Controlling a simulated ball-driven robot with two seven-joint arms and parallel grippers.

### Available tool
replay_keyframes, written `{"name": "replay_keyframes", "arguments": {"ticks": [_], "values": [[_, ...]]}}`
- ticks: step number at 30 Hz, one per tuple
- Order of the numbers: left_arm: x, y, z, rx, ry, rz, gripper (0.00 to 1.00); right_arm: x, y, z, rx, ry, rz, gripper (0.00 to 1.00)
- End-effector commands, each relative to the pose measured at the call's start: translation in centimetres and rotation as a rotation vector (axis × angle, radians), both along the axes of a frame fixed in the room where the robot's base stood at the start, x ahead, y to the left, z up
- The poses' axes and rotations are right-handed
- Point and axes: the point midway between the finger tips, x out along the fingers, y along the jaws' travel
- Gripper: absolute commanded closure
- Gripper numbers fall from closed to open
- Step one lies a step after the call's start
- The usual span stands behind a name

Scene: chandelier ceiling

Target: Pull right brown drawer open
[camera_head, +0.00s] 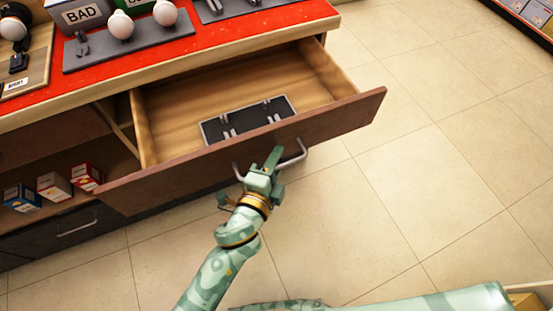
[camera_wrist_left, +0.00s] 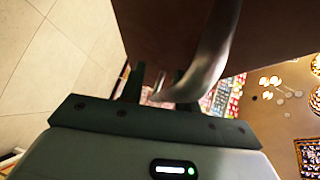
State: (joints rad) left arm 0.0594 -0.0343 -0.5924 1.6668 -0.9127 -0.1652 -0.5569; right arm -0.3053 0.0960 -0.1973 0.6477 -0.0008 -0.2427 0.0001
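The brown drawer (camera_head: 335,118) under the red counter is pulled well out, and its wooden inside shows. Its grey curved handle (camera_head: 299,157) is on the front panel; it also shows large in the left wrist view (camera_wrist_left: 216,52). My left gripper (camera_head: 274,172) is at the handle, in front of the drawer. In the left wrist view its dark fingers (camera_wrist_left: 152,84) stand apart, with the handle crossing at them. Whether they press on the bar is not clear. My right gripper is not in view.
A dark tray (camera_head: 247,120) with metal pieces lies in the drawer. The red counter (camera_head: 210,37) holds bulbs (camera_head: 121,25) on a grey mat. Small boxes (camera_head: 54,187) stand on a shelf at left. Tiled floor (camera_head: 440,150) is clear at right.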

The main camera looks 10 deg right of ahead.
Motion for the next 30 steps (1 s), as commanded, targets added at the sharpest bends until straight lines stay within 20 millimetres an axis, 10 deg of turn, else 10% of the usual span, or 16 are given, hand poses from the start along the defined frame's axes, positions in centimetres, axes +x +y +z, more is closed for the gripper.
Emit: {"name": "replay_keyframes", "arguments": {"ticks": [11, 30], "values": [[-1.0, 0.5, 0.4, -0.002, -0.001, -0.001, 0.68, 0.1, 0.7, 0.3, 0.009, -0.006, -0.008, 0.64], [-13.6, 7.1, 2.3, -0.002, 0.001, 0.001, 0.68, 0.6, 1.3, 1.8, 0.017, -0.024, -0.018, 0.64]]}}
